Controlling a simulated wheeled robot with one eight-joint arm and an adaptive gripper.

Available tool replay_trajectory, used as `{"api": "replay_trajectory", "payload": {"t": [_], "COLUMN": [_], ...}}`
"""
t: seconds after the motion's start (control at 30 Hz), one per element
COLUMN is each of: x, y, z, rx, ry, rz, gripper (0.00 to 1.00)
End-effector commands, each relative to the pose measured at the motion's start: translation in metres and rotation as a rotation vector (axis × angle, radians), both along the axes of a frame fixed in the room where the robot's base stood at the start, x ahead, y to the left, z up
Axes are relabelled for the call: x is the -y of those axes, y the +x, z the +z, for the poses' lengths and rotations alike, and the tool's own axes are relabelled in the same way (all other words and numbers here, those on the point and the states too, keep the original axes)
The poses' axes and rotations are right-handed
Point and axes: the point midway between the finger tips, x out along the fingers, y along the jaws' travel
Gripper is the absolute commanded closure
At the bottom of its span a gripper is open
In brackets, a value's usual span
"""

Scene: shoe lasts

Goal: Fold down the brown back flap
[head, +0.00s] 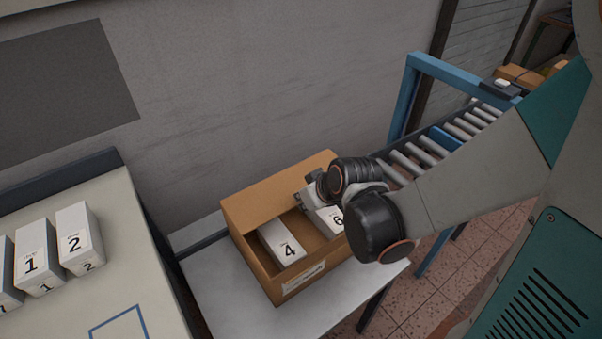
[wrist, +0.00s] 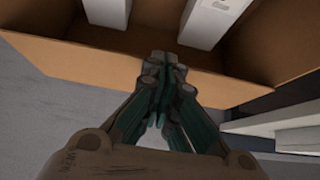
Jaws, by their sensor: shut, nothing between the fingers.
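The open brown carton (head: 258,266) stands on a small light table. Its brown back flap (head: 270,190) rises along the far side, next to the wall; its exact tilt is hard to tell. In the wrist view the brown panel (wrist: 70,62) runs across the top, with white boxes beyond it. In the head view my wrist hangs over the carton's right back part and hides that part and most of my fingers.
White boxes marked 4 (head: 282,242) and 6 (head: 328,219) are inside the carton. The small table (head: 215,290) has bare room left of it. More numbered boxes (head: 80,240) stand on a bench at left. A roller conveyor (head: 440,140) is behind right; the grey wall (head: 240,90) is close behind.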

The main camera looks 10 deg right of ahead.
Motion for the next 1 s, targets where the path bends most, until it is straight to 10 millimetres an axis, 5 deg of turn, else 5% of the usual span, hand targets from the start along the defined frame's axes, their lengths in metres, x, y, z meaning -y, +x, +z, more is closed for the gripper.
{"api": "replay_trajectory", "payload": {"t": [1.0], "x": [-0.003], "y": [0.009], "z": [0.002], "rx": [0.0], "ry": [0.0], "rz": [0.0], "gripper": [1.0]}}
